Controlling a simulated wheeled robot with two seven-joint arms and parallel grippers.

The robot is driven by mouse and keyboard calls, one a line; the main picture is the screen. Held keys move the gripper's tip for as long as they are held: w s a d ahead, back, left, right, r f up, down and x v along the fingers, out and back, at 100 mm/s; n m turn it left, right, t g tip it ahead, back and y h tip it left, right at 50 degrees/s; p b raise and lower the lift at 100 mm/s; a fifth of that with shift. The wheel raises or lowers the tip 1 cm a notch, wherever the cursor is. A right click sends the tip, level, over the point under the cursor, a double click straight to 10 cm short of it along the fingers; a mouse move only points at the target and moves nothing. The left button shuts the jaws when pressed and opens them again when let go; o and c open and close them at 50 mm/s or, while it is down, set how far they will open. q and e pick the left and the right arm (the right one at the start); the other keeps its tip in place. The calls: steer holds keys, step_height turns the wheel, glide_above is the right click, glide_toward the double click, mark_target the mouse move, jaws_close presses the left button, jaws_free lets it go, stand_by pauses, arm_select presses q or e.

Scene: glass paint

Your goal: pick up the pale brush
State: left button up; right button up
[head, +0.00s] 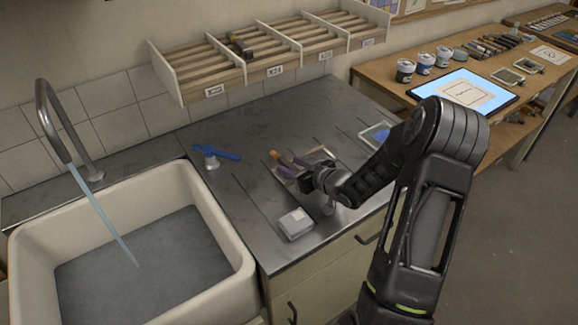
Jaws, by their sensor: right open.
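My right gripper (308,181) is open, low over the steel drainboard right of the sink. It partly covers a small group of things there. In that group I see an orange-tipped handle (277,155), a purple piece (303,162) and a pale, flat-looking patch (286,173) close to the fingers. I cannot tell which of these is the pale brush, or whether the fingers touch anything. A blue brush-like tool (217,152) lies farther left, apart from the gripper. My left gripper is out of view.
A cream sink (222,220) with running water (103,215) is at left. A white block (295,223) sits near the drainboard's front edge. A wooden rack (275,60) hangs above, with a dark item in it. A wooden bench (395,75) with jars and a lit panel (462,90) is at right.

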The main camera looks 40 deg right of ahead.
stand_by(0.3)
jaws_close()
stand_by(0.3)
